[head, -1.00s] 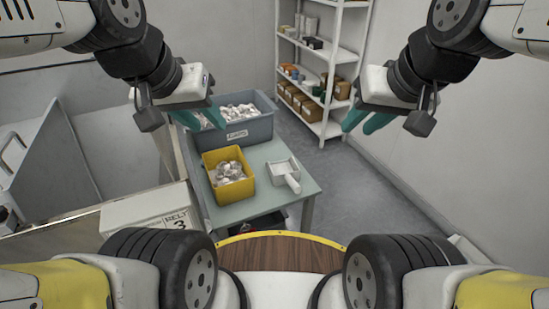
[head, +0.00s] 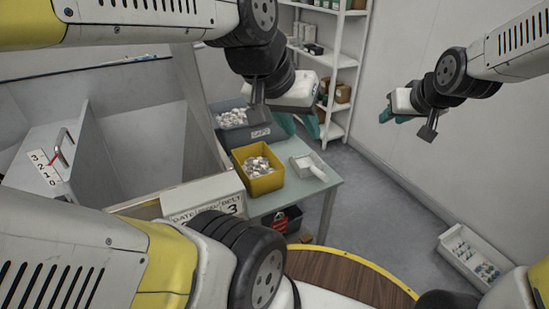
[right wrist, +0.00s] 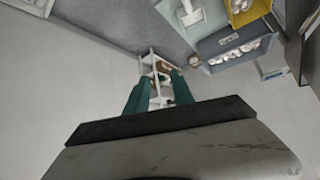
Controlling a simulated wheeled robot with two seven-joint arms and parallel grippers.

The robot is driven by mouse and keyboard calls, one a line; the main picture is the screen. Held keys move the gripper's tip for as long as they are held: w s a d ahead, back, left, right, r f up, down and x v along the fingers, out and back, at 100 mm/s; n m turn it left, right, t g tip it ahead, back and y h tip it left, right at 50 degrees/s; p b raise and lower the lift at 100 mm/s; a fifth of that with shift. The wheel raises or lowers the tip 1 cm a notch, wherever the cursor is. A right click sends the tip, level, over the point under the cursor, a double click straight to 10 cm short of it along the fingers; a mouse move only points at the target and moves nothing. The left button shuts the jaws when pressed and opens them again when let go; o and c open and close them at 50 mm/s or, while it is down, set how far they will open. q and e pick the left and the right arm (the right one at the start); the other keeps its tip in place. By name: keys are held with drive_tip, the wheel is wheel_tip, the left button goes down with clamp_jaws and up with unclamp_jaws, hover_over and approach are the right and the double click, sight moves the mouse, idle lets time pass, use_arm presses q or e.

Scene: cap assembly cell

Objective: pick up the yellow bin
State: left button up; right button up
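The yellow bin (head: 266,186) stands upright on the small pale green table (head: 318,192), with many small whitish pieces in it. Its edge also shows at the top right of the right wrist view (right wrist: 249,16). My left gripper (head: 298,126) has teal fingers spread apart and empty. In the head view it appears above and right of the bin, not touching it. My right gripper (head: 402,117) is farther right, near the wall, away from the bin. The right wrist view shows its two teal fingers (right wrist: 158,92) apart with nothing between them.
A grey-blue bin (head: 240,137) of white pieces stands behind the yellow bin. A white scoop-like tray (head: 306,166) lies to its right. A white box (head: 205,196) and grey panels are at left. White shelves (head: 335,80) stand behind.

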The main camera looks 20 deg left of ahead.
drive_tip(key=w+a+f+n+y, duration=0.1)
drive_tip(key=w+a+f+n, duration=0.1)
drive_tip(key=w+a+f, duration=0.5)
drive_tip(key=n+y, duration=0.3)
drive_tip(key=y, duration=0.3)
approach(275, 156)
wheel_tip(275, 156, down, 2)
drive_tip(key=w+a, duration=0.1)
drive_tip(key=w, duration=0.1)
drive_tip(key=x, duration=0.7)
drive_tip(key=shift+a, duration=0.55)
drive_tip(key=shift+s+r, duration=0.1)
clamp_jaws()
